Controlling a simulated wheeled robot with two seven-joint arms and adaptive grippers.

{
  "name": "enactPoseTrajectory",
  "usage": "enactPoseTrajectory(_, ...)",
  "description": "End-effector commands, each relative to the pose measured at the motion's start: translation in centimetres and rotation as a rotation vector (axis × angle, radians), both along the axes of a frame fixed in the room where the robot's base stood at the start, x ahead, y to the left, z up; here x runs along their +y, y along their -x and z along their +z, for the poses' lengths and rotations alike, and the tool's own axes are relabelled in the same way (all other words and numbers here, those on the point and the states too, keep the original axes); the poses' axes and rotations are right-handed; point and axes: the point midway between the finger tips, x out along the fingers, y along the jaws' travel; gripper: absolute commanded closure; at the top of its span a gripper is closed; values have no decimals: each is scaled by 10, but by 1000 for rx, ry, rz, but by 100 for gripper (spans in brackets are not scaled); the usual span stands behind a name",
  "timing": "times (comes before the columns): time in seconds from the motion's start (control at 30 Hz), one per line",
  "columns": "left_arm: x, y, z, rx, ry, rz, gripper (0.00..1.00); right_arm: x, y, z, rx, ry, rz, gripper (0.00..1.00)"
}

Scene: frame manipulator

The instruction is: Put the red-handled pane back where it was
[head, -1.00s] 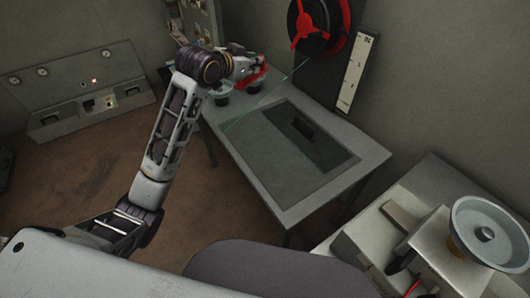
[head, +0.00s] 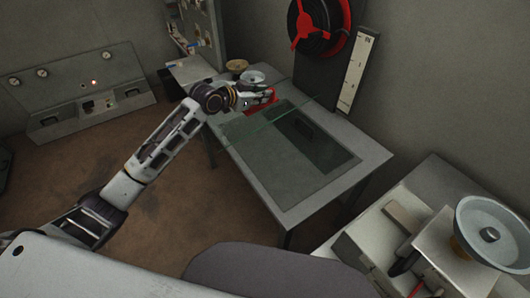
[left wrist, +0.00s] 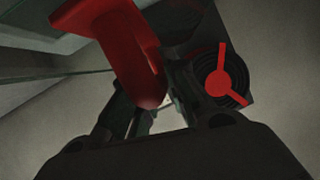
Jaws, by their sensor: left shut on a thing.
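My left gripper (head: 262,99) is shut on the red handle (head: 260,106) of a clear glass pane (head: 284,118). The pane shows edge-on as a thin greenish line, held above the table (head: 280,208) and over its rectangular recess (head: 272,152). In the left wrist view the red handle (left wrist: 118,45) fills the upper middle, between the fingers (left wrist: 140,115). Whether any pane edge touches the table cannot be told. My right gripper is in neither view.
Two small bowls (head: 252,77) stand on the table's far left corner. A black reel with a red hub (head: 318,25) is on the wall behind. A side bench with a large pale dish (head: 495,225) is at the right. A dark slot (head: 303,128) shows in the recess.

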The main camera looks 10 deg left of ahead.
Motion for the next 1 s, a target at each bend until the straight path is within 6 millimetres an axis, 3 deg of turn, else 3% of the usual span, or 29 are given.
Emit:
enactPoseTrajectory(0.17, -12, 10, -23, -8, 5, -63, 100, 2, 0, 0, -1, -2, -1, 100)
enactPoseTrajectory(0.3, -19, 18, -26, -9, 5, -102, 100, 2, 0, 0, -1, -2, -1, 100)
enactPoseTrajectory(1.0, -19, 19, -35, -7, 3, -118, 100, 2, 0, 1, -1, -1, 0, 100)
